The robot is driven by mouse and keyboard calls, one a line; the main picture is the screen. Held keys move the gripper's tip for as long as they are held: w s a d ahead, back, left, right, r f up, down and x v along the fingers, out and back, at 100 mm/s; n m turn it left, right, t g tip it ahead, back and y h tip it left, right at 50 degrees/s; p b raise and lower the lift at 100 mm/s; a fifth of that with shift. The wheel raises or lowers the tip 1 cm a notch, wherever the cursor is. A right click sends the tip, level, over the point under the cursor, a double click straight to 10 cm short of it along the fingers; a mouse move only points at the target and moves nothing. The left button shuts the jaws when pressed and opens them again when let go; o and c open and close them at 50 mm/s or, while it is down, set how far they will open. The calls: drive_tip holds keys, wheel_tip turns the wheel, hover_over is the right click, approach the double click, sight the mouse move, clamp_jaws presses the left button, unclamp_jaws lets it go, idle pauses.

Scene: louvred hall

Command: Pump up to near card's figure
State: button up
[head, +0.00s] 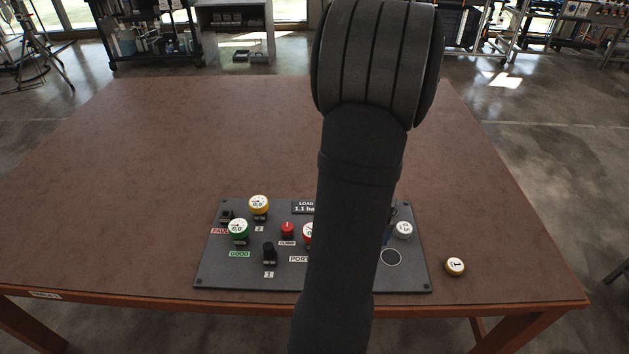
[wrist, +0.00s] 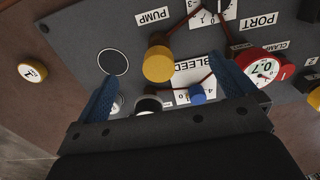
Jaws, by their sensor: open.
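The card (head: 303,208) at the back of the dark panel reads "LOAD" and 1.1, its end hidden by my arm. A yellow knob (wrist: 158,62) sits beside the PUMP label in the wrist view. My gripper (wrist: 165,70) is open, its blue fingertips apart on either side of the knob in the picture; I cannot tell its height above it. A red-rimmed gauge (wrist: 265,69) by the PORT label reads about 0.7; my arm partly hides it in the head view (head: 308,233). A small blue knob (wrist: 197,92) is by the BLEED label.
The panel (head: 215,270) lies on a brown table (head: 150,150). It carries a yellow gauge (head: 259,203), a green gauge (head: 238,229), a red clamp knob (head: 288,230) and a black knob (head: 269,251). A loose yellow-rimmed disc (head: 455,267) lies right of it. The table's back is clear.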

drive_tip(key=shift+f, duration=0.1)
idle(0.8)
drive_tip(key=shift+f, duration=1.9)
drive_tip(key=shift+f, duration=1.4)
drive_tip(key=shift+r, duration=3.3)
drive_tip(key=shift+f, duration=3.4)
drive_tip(key=shift+r, duration=0.1)
drive_tip(key=shift+r, duration=3.35)
